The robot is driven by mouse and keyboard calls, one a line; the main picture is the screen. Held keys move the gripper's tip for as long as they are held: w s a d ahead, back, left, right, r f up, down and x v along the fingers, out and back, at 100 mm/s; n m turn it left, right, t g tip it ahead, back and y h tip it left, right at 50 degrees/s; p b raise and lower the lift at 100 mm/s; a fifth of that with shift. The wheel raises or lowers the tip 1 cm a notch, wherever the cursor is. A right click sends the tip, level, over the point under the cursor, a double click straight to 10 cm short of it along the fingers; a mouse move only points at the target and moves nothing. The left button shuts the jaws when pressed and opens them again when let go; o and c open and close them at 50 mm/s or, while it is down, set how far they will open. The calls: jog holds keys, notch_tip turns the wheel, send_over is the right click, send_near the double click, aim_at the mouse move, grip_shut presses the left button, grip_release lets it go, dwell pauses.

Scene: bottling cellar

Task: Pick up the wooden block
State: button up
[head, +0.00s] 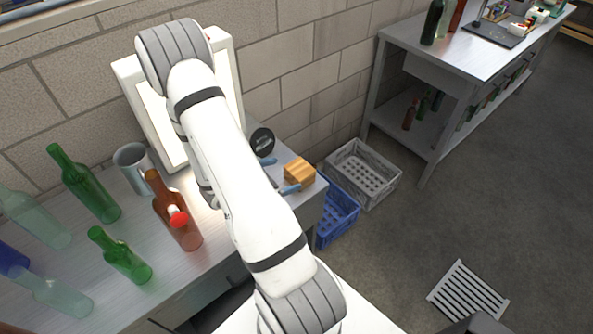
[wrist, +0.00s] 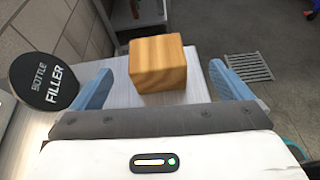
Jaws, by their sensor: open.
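The wooden block (head: 299,172) is a small light-brown cube on the right end of the metal workbench (head: 230,235). In the wrist view the wooden block (wrist: 158,64) sits ahead of my gripper, between the lines of its two fingers. My gripper (wrist: 160,85) is open, with one blue finger on each side and nothing held. In the head view my gripper (head: 279,175) shows as blue fingertips just left of the block, partly hidden by my arm.
A round black "Bottle Filler" sign (wrist: 44,82) stands close to the left finger. Several bottles, including a brown one (head: 178,212), and a grey mug (head: 132,165) stand on the bench's left. A blue crate (head: 338,212) and a grey crate (head: 362,175) sit on the floor beyond the bench end.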

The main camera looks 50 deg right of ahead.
aim_at(295, 170)
jog(key=shift+d+f+n, duration=0.35)
jog(key=shift+f+n, duration=0.05)
jog(key=shift+f, duration=0.2)
jog(key=p+x, duration=0.1)
jog(key=x, duration=0.1)
jog(key=p+x, duration=0.1)
jog(key=x, duration=0.2)
jog(key=p+x, duration=0.1)
jog(key=x, duration=0.1)
jog(key=shift+w+d+r, duration=0.2)
jog(key=shift+w+d, duration=0.05)
jog(key=shift+c, duration=0.6)
jog(key=c, duration=1)
